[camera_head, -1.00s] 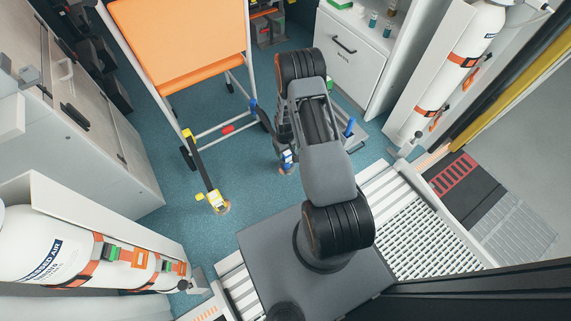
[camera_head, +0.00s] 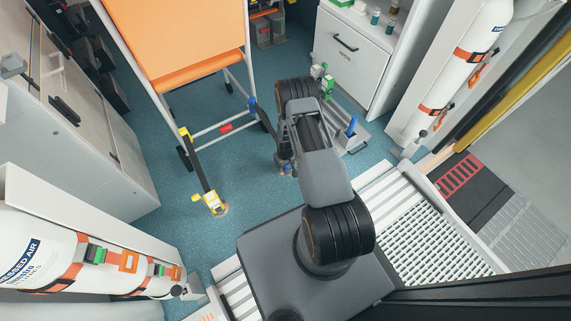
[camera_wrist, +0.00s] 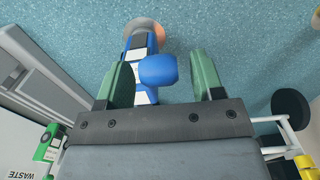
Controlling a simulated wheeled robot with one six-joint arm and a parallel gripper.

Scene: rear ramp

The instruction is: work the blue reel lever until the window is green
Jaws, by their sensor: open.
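The blue reel (camera_head: 286,170) stands on the teal floor at the end of the orange chair's right strap, mostly hidden by my arm in the head view. In the wrist view the blue reel (camera_wrist: 137,45) lies beyond my fingers, and its rounded blue lever (camera_wrist: 157,70) sits between them. My gripper (camera_wrist: 162,80) is open, with green fingers on either side of the lever. A gap shows on the right; on the left the finger is close to the lever and reel, and contact cannot be told. The window's colour cannot be made out.
The orange chair (camera_head: 190,45) stands behind, with a yellow reel (camera_head: 214,203) at its left strap. A green reel (camera_head: 327,88) and a blue handle (camera_head: 352,128) are on the right near the white waste cabinet (camera_head: 350,55). Gas cylinders flank both sides. Floor between the reels is clear.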

